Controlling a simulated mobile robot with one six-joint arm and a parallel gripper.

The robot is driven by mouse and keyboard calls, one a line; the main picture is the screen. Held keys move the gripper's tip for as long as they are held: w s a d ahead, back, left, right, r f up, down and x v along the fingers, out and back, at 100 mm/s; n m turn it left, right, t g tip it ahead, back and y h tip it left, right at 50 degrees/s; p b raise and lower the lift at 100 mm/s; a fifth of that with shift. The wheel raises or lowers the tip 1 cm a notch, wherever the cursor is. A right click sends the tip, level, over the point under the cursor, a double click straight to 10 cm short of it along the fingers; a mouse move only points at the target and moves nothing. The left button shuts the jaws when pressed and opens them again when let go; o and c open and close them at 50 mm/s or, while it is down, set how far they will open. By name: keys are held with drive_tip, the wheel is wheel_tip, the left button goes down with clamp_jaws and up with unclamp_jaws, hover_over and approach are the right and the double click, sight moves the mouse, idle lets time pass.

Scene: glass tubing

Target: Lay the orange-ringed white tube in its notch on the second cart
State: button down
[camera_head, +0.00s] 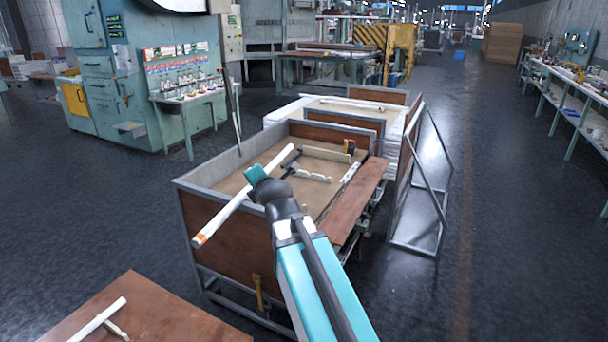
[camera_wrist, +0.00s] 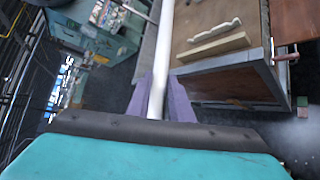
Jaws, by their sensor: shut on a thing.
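The white tube (camera_head: 230,210) has an orange ring near its lower-left end. My gripper (camera_head: 257,176) is shut on it partway along its length. The tube slants above the left side of a metal-framed cart (camera_head: 222,170) with brown panels. In the wrist view the tube (camera_wrist: 165,45) runs up between my two purple fingers (camera_wrist: 161,88), and its ringed end is not in sight. A pale notched strip (camera_head: 313,174) lies on the cart's bed, and it also shows in the wrist view (camera_wrist: 214,35). I cannot tell which notch belongs to this tube.
A beige bar (camera_head: 326,154) and a white strip (camera_head: 350,173) are also on the cart. Behind it stands another cart (camera_head: 390,128) with a white tube (camera_head: 352,103). A brown board (camera_head: 155,312) at lower left bears another white tube (camera_head: 98,318). A leaning metal frame (camera_head: 440,205) stands right.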

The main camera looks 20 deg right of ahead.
wheel_tip(320, 180, up, 14)
drive_tip(key=p, duration=1.2)
drive_tip(key=shift+f+p, duration=0.15)
drive_tip(key=shift+p, duration=0.15)
drive_tip(key=shift+a, duration=0.1)
